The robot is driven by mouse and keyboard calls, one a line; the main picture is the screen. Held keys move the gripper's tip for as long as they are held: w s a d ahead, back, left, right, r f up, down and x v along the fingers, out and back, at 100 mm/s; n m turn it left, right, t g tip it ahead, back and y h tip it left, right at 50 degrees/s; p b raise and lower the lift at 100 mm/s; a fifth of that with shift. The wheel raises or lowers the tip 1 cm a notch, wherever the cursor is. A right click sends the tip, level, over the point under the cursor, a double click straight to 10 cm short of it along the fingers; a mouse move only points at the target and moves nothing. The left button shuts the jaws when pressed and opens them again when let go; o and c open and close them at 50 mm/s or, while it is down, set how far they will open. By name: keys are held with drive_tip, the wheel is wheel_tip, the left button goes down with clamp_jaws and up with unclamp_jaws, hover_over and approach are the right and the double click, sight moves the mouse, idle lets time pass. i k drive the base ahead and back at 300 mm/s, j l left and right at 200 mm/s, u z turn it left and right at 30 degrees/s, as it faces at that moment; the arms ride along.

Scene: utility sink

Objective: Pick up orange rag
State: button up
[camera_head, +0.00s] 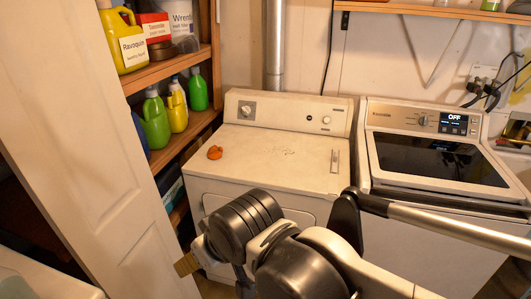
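A small crumpled orange rag (215,152) lies on the left part of the white dryer top (265,160), near its left edge. My arm comes in from the lower right in front of the dryer. My gripper (187,264) is only partly seen at the arm's far end, low in front of the dryer and below the level of its top. It is well apart from the rag. Its fingers are mostly hidden or too unclear to tell whether they are open.
A washer (440,150) with a dark lid stands right of the dryer. Wooden shelves (175,70) with bottles stand at the left, beside a white door (85,130). A vent pipe (275,45) rises behind the dryer. The dryer top around the rag is clear.

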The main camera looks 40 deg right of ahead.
sight(215, 153)
drive_tip(key=i+l+u, duration=0.15)
drive_tip(key=i+l, duration=0.45)
drive_tip(key=i, duration=0.2)
drive_tip(key=i+l+u, duration=0.15)
drive_tip(key=i+l, duration=0.5)
drive_tip(key=i, duration=0.15)
